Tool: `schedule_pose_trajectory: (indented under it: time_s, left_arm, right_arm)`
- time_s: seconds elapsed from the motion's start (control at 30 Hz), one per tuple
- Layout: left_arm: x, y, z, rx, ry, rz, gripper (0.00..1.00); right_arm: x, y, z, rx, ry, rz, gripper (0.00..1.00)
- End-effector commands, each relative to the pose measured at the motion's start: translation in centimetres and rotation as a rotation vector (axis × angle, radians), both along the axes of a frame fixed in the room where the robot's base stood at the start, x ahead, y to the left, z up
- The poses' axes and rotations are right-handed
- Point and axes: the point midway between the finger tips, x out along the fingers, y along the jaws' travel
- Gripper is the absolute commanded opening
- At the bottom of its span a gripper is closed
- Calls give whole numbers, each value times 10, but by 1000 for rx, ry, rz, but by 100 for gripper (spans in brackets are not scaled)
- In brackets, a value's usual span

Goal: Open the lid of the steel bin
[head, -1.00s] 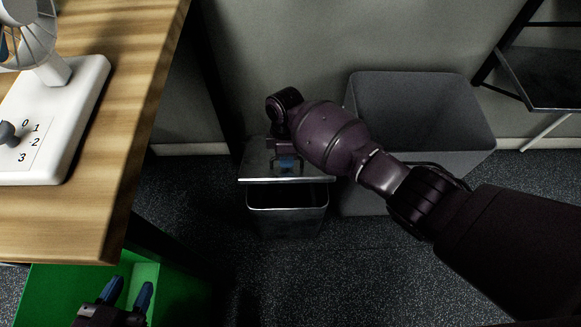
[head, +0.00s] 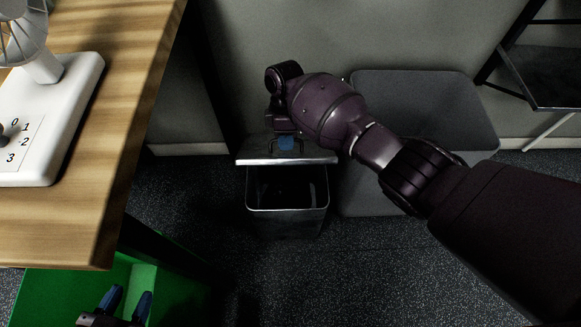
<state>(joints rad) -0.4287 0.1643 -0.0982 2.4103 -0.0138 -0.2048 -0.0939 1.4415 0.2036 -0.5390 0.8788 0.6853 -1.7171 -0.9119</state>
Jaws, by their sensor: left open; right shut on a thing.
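The steel bin (head: 287,222) stands on the floor in the middle of the head view. Its lid (head: 262,159) is raised at the back, and the dark inside of the bin shows below the lid's front edge. My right gripper (head: 286,146) is shut on the handle of the lid, with a blue fingertip showing at the handle. My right arm comes in from the right and hides part of the lid. My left gripper (head: 128,303) is open and empty at the bottom left, over the green box.
A wooden table (head: 100,200) with a white fan (head: 60,110) stands at the left. A green box (head: 55,295) is below it. A grey bin (head: 470,110) stands right of the steel bin, partly behind my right arm. A dark shelf (head: 545,75) is at the back right.

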Motion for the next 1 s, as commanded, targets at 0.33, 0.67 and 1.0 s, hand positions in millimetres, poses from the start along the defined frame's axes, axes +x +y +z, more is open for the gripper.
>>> schedule_pose_trajectory:
  time_s: [0.33, 0.67, 1.0]
  left_arm:
    - [-2, 0, -4, 0, 8, 0, 43]
    - [-6, 0, -13, 0, 30, 0, 43]
    - [-15, 0, -31, 0, 71, 0, 43]
  right_arm:
    - [5, -1, 3, 0, 17, -1, 0]
    - [13, -1, 3, -1, 40, -2, 0]
    - [32, -1, 11, -2, 91, -3, 0]
